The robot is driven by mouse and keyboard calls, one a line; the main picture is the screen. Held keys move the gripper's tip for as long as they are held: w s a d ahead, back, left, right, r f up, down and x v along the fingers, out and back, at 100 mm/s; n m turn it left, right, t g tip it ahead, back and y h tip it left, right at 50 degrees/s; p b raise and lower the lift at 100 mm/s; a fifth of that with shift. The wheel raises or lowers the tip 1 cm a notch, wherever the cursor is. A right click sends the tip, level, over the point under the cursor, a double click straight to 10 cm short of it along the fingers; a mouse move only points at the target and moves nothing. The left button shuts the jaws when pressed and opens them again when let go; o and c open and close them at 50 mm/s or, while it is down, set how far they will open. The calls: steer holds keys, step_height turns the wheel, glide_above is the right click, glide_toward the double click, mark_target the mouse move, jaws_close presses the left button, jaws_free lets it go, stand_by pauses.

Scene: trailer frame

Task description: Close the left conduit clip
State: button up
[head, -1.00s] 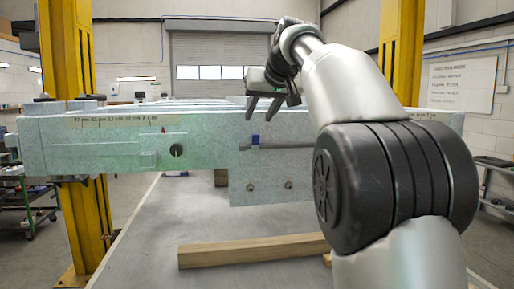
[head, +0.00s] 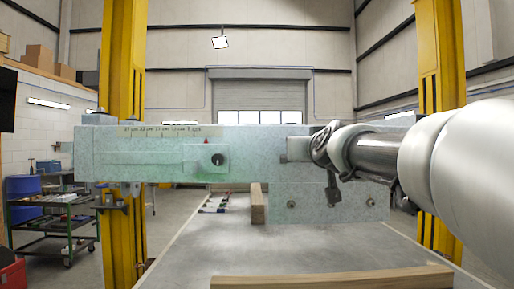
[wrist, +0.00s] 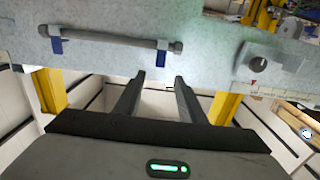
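In the wrist view, where the scene appears upside down, a thin grey conduit (wrist: 110,40) runs along the pale speckled trailer frame (wrist: 210,40). One blue clip (wrist: 161,58) is near the conduit's right end and another blue clip (wrist: 57,46) near its left end. In the head view my gripper (head: 333,190) hides the clips.
The frame (head: 120,155) spans between yellow posts (head: 124,80). A wooden beam (head: 330,279) lies on the grey table (head: 220,250) below. A tool cart (head: 50,220) stands at left.

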steer(key=w+p, duration=0.2)
steer(key=w, duration=0.9)
steer(key=shift+p, duration=0.3)
jaws_close()
